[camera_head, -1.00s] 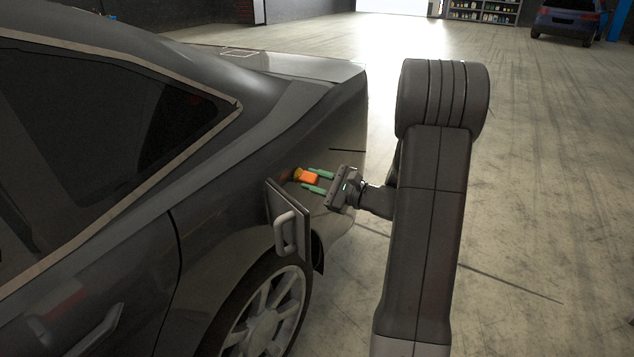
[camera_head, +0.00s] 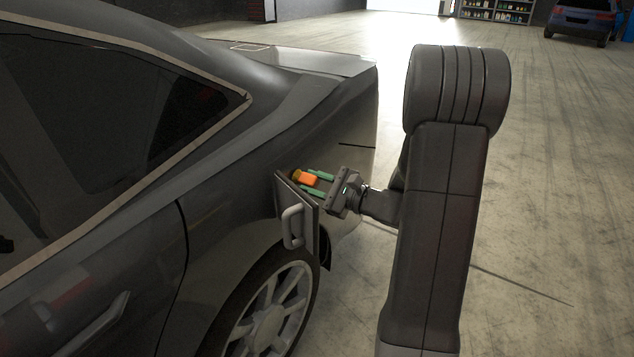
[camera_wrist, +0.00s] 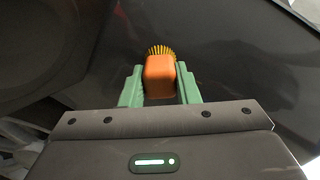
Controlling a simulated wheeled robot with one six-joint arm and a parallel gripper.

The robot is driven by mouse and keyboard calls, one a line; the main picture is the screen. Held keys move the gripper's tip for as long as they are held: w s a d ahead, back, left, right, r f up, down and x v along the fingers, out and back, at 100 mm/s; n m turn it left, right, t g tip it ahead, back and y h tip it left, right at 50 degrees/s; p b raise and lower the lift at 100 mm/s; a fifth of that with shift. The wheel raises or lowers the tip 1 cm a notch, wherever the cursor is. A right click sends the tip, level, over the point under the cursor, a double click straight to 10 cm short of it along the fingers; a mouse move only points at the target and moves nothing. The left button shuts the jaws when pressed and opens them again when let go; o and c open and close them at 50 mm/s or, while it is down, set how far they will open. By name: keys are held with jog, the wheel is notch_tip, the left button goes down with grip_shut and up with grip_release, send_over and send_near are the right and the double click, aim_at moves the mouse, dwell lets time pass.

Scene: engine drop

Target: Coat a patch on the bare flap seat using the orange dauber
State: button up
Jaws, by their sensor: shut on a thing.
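My gripper (camera_head: 318,184) has green fingers shut on the orange dauber (camera_head: 306,177). In the wrist view the dauber (camera_wrist: 159,76) sits between the two fingers (camera_wrist: 160,90), its yellow bristles pointing away from me toward the dark car body. The open flap (camera_head: 297,213) with a grey handle stands out from the car's rear side, just left of and below the dauber. The flap seat is mostly hidden behind the flap and the dauber. I cannot tell whether the bristles touch the surface.
The dark car (camera_head: 235,175) fills the left side, with its rear wheel (camera_head: 268,320) below the flap. Open concrete floor (camera_head: 550,190) lies to the right. Another car (camera_head: 582,18) and shelves (camera_head: 497,10) are far back.

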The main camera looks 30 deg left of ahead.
jog(key=shift+s+a+b, duration=0.2)
jog(key=shift+s+b, duration=0.25)
jog(key=shift+s, duration=1.1)
jog(key=shift+w, duration=0.1)
jog(key=shift+w+d, duration=0.2)
jog(key=shift+w, duration=1.65)
jog(key=shift+w+d, duration=0.2)
jog(key=shift+w, duration=1.6)
jog(key=shift+s+a+f+b, duration=0.15)
jog(key=shift+s+b, duration=0.15)
jog(key=shift+s, duration=0.35)
jog(key=shift+s+a+f+b, duration=0.15)
jog(key=shift+s+b, duration=0.1)
jog(key=shift+s, duration=0.35)
jog(key=shift+s+f+b, duration=0.15)
jog(key=shift+s+b, duration=0.15)
jog(key=shift+s, duration=0.35)
jog(key=shift+w+d, duration=0.15)
jog(key=shift+w, duration=1.8)
